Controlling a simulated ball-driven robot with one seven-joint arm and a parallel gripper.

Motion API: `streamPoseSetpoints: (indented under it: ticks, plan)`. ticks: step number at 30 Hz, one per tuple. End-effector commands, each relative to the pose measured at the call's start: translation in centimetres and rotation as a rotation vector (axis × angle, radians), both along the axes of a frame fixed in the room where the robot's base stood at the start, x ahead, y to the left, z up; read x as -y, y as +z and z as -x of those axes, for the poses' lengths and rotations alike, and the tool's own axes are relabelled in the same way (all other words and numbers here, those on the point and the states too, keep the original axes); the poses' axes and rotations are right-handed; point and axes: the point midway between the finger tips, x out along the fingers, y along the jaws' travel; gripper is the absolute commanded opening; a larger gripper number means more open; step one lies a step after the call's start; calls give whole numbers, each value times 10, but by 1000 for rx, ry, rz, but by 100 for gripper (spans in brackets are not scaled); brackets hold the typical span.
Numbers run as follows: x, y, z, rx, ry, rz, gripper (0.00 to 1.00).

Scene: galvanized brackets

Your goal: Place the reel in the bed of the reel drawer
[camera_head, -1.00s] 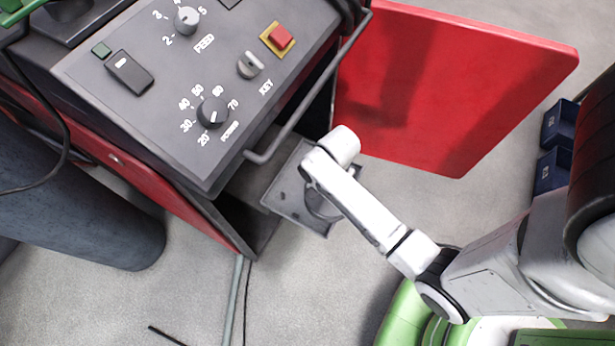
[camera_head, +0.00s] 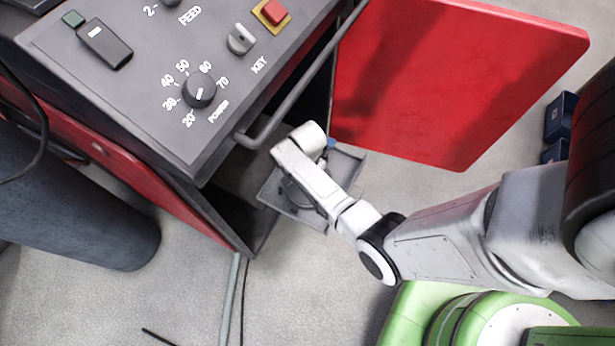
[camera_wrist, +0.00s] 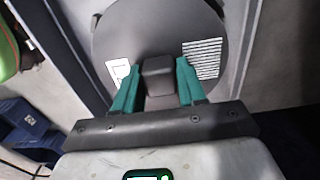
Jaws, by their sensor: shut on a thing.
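The reel (camera_wrist: 155,25) is a round grey disc with two white labels and a dark block at its middle. My gripper (camera_wrist: 157,70) has its teal fingers shut on that block in the wrist view. In the head view the reel drawer (camera_head: 312,221) is a shallow grey tray pulled out from the low opening of the machine. A dark curved part of the reel (camera_head: 292,192) shows over the tray, mostly covered by my arm. My fingers are hidden there. I cannot tell whether the reel touches the bed.
The grey machine panel (camera_head: 150,90) with knobs and a handle bar (camera_head: 300,85) overhangs the drawer's left side. An open red door (camera_head: 450,90) stands behind it. Blue bins (camera_head: 560,118) are at the right.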

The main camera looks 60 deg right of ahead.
Motion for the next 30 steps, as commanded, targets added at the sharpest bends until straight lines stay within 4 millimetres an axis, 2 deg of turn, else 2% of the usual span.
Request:
streamPoseSetpoints:
  ticks: [12,13,21,30]
  plan:
    - [0,-4,-1,3,0,2,0]
    - [0,-4,0,1,0,1,42]
    - [0,-4,0,1,0,1,66]
    - [0,2,-1,2,1,1,66]
